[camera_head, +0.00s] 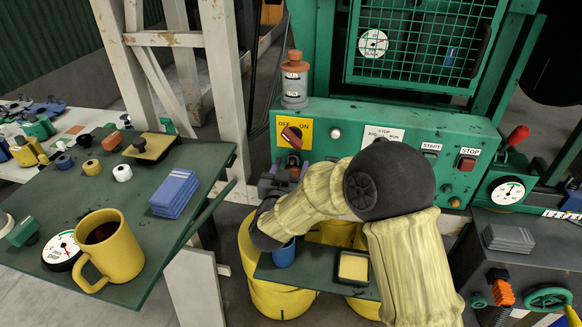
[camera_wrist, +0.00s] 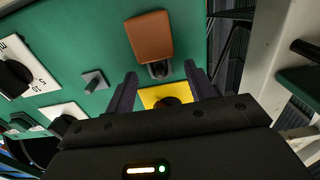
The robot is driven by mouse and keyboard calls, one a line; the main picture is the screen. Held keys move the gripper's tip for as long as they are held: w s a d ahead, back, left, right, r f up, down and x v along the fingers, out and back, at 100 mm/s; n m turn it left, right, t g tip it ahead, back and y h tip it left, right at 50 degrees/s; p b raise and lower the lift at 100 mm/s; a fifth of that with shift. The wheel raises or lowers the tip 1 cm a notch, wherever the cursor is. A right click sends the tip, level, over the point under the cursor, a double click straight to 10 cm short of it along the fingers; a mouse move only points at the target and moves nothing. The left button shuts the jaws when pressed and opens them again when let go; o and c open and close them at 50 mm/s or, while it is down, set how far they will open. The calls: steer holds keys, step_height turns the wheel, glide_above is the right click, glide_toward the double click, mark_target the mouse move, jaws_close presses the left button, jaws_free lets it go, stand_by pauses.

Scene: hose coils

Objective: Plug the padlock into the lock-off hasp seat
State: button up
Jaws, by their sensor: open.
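A red-brown padlock (camera_wrist: 151,37) with a dark grey shackle shows in the wrist view, against the green panel. Its shackle end points towards the yellow ON/OFF plate (camera_wrist: 150,97), which has a dark knob. I take this area as the lock-off hasp seat; I cannot tell whether the shackle is in it. In the head view the plate (camera_head: 283,122) carries a red switch, and the padlock below it is mostly hidden. My gripper (camera_wrist: 160,73) is open. Its purple fingertips are apart on either side of the shackle, with no visible grip. My gripper (camera_head: 287,175) also shows in the head view.
The green panel (camera_head: 350,120) also carries labels, buttons and a clear bottle. A green table (camera_head: 95,215) with a yellow mug and blue blocks stands left. A small shelf (camera_head: 315,277) with a blue cup and yellow block lies below my arm. White posts (camera_head: 222,70) stand left of the panel.

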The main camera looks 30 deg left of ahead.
steer(key=shift+b+v, duration=0.55)
steer(key=shift+v, duration=1.35)
steer(key=b+v, duration=0.4)
steer(key=v, duration=1.3)
steer(key=shift+s+b, duration=0.2)
steer(key=shift+b, duration=0.1)
